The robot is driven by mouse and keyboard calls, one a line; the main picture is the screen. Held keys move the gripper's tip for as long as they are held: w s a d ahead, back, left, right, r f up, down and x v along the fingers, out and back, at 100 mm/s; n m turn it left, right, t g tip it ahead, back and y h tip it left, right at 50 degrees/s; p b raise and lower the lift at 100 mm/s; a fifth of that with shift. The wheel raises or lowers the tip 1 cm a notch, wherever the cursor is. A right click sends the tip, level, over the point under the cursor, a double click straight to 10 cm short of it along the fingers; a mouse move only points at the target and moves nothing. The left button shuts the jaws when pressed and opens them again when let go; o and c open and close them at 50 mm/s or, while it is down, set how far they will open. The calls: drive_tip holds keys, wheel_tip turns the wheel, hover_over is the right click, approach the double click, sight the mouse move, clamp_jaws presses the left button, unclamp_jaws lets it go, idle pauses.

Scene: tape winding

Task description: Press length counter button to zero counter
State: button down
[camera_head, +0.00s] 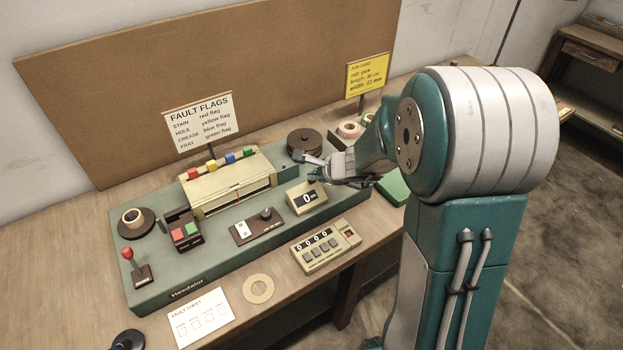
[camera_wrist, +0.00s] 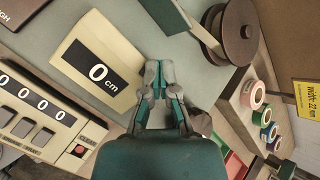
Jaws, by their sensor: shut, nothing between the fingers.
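The length counter (camera_head: 306,198) is a small cream box on the green machine bed. Its black display reads 0, and in the wrist view the counter (camera_wrist: 98,68) reads "0 cm". My gripper (camera_head: 318,169) is just behind and above the counter in the head view. In the wrist view my gripper (camera_wrist: 158,72) is shut and empty, with its fingertips beside the counter's right edge. The counter's button is not clear in either view; my fingers may hide it. I cannot tell whether the fingers touch the counter.
A cream keypad counter (camera_head: 325,246) showing 0000 stands in front. A dark reel (camera_head: 304,143) is behind my gripper. Several tape rolls (camera_wrist: 262,115) stand to the right in the wrist view. A yellow job card (camera_head: 367,74) stands at the back.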

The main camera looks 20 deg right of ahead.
drive_tip(key=shift+r, duration=0.85)
drive_tip(key=shift+r, duration=2.45)
